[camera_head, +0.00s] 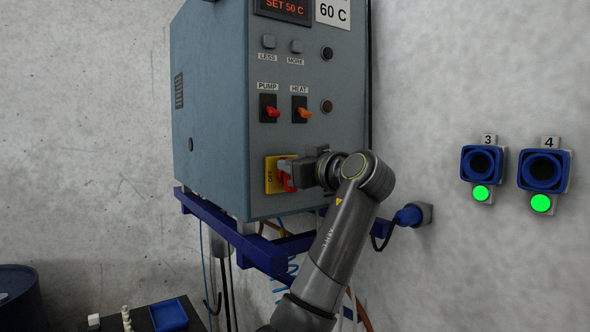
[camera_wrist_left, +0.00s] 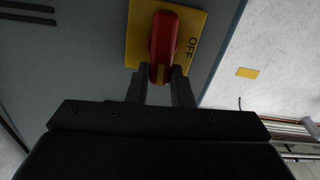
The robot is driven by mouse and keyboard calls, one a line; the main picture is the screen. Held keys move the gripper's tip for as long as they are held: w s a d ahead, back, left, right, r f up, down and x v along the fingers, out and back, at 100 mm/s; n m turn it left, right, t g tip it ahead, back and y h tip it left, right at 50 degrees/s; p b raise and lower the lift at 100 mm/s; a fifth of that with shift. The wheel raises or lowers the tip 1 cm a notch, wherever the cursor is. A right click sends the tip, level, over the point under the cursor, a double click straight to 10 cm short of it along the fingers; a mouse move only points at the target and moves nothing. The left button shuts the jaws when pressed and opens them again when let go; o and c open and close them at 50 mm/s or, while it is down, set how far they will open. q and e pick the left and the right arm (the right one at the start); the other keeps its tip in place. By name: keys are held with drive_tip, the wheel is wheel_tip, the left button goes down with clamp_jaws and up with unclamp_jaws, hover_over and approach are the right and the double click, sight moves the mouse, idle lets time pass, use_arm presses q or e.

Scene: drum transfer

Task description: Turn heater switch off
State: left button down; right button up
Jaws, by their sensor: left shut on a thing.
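A blue-grey heater cabinet (camera_head: 210,100) hangs on the wall. Low on its front is a yellow plate (camera_head: 270,178) marked OFF, with a red rotary switch (camera_head: 289,184), mostly hidden by my gripper in the head view. In the left wrist view the red switch (camera_wrist_left: 163,38) runs up and down the picture on the yellow plate (camera_wrist_left: 139,40), with OFF to its right. My left gripper (camera_wrist_left: 160,82) is shut on the switch's near end, one finger on each side. The orange HEAT toggle (camera_head: 304,113) sits above, untouched. My right gripper is not in view.
The PUMP toggle (camera_head: 272,112) is beside HEAT. The display (camera_head: 284,8) reads SET 50 C. A blue frame (camera_head: 235,238) with hanging cables is below the cabinet. Blue sockets 3 (camera_head: 482,163) and 4 (camera_head: 543,171) with green lights are on the right wall.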

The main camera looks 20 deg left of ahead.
use_arm(q)
drive_tip(key=n+b, duration=0.2)
drive_tip(key=n, duration=0.1)
drive_tip(key=s+a+f+n+b, duration=0.1)
drive_tip(key=n+b, duration=0.1)
drive_tip(key=n, duration=0.2)
drive_tip(key=n+b, duration=0.2)
drive_tip(key=n, duration=0.1)
drive_tip(key=shift+s+a+f+n+b, duration=0.15)
drive_tip(key=shift+s+f+n+b, duration=0.15)
drive_tip(key=shift+n+b, duration=0.1)
drive_tip(key=n, duration=0.1)
drive_tip(key=n+b, duration=0.1)
drive_tip(key=n, duration=0.1)
drive_tip(key=shift+s+f, duration=0.1)
drive_tip(key=shift+f, duration=0.2)
drive_tip(key=shift+a+f+n+b, duration=0.15)
drive_tip(key=shift+n+b, duration=0.1)
drive_tip(key=shift+n, duration=0.45)
drive_tip(key=shift+d+f+n+b, duration=0.1)
drive_tip(key=shift+n+b, duration=0.1)
drive_tip(key=shift+n, duration=0.5)
drive_tip(key=c, duration=1.3)
unclamp_jaws()
drive_tip(key=shift+s, duration=0.1)
